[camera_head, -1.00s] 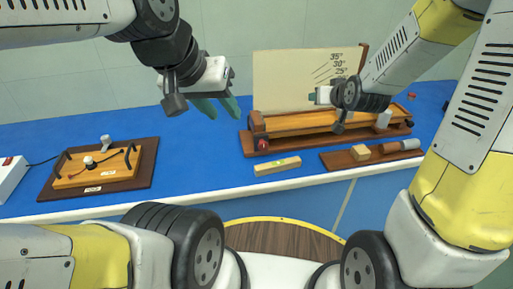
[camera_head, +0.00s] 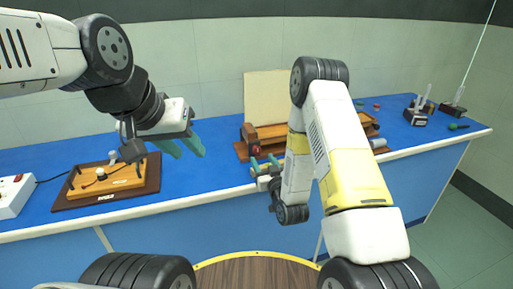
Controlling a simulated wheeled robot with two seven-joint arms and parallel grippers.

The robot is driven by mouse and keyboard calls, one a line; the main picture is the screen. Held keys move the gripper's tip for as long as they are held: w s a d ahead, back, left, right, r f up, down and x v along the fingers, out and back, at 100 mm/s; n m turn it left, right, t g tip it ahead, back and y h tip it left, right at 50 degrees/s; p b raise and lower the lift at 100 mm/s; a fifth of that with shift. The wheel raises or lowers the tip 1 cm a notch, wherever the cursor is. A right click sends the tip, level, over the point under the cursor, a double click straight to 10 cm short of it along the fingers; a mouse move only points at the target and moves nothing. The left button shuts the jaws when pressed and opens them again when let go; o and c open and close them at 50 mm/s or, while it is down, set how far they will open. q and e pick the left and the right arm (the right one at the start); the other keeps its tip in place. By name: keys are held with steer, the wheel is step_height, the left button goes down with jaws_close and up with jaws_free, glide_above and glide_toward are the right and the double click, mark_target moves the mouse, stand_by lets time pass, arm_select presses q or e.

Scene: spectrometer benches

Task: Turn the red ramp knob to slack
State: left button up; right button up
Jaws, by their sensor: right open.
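The wooden ramp (camera_head: 270,131) stands on the blue bench, with a pale upright board (camera_head: 268,97) behind it. The red ramp knob (camera_head: 256,149) is at the ramp's left front end. My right gripper (camera_head: 263,162) is open, its teal fingers pointing up toward the ramp. The fingertips are just below and around the knob in the picture; I cannot tell whether they touch it. My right arm hides the ramp's middle. My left gripper (camera_head: 182,147) is open and empty above the bench, left of the ramp.
A wooden board with a lever and wires (camera_head: 108,178) lies at left, beside a white power box (camera_head: 12,196). Small dark stands with clear tubes (camera_head: 417,113) are at the far right. The blue bench top between board and ramp is clear.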

mark_target(258, 151)
steer(key=x, duration=0.6)
jaws_close()
